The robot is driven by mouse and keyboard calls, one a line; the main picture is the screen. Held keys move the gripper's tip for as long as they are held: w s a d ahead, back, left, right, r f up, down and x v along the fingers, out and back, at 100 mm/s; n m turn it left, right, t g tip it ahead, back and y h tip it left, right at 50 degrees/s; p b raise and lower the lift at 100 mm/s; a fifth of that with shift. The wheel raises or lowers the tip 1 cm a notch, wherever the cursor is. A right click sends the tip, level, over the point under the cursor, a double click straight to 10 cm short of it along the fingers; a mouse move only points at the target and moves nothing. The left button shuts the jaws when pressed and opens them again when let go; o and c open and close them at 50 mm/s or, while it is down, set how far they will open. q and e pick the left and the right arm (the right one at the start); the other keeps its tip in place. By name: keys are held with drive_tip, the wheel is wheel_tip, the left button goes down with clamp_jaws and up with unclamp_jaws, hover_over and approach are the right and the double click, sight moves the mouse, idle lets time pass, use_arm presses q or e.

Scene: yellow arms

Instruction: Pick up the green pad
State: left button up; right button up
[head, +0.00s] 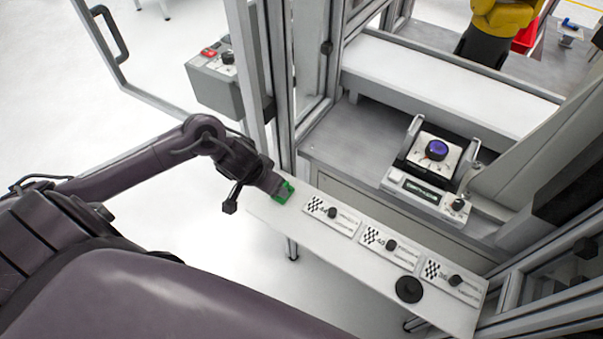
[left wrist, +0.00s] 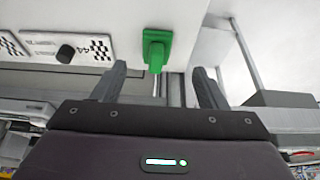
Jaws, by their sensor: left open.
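The green pad (head: 284,191) lies at the left end of a narrow white shelf (head: 350,262). It also shows in the left wrist view (left wrist: 156,48), ahead of the fingers and between their lines, a little left of centre. My left gripper (head: 277,188) is at that end of the shelf, right by the pad and partly covering it in the head view. In the left wrist view its two fingers (left wrist: 160,88) are spread apart with nothing between them. My right gripper is not in view.
Several white plates with checkered marks and black knobs (head: 332,212) lie along the shelf, right of the pad. A black disc (head: 409,289) is near the shelf's front edge. A metal frame post (head: 278,90) stands close behind the left gripper. A device with a purple dial (head: 436,150) sits beyond.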

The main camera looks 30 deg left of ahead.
sight(279, 199)
use_arm(q)
drive_tip(key=shift+w+d+f, duration=0.1)
drive_tip(key=shift+w+f, duration=0.2)
drive_tip(key=shift+f, duration=0.2)
drive_tip(key=shift+b+x, duration=0.4)
drive_tip(key=shift+x, duration=0.85)
drive_tip(key=x, duration=0.2)
drive_tip(key=shift+w+d+f, duration=0.15)
drive_tip(key=shift+w+f, duration=0.05)
drive_tip(key=shift+f, duration=0.15)
drive_tip(key=shift+w+f, duration=0.2)
drive_tip(key=shift+f, duration=0.25)
drive_tip(key=c, duration=1.1)
drive_tip(key=shift+o, duration=0.2)
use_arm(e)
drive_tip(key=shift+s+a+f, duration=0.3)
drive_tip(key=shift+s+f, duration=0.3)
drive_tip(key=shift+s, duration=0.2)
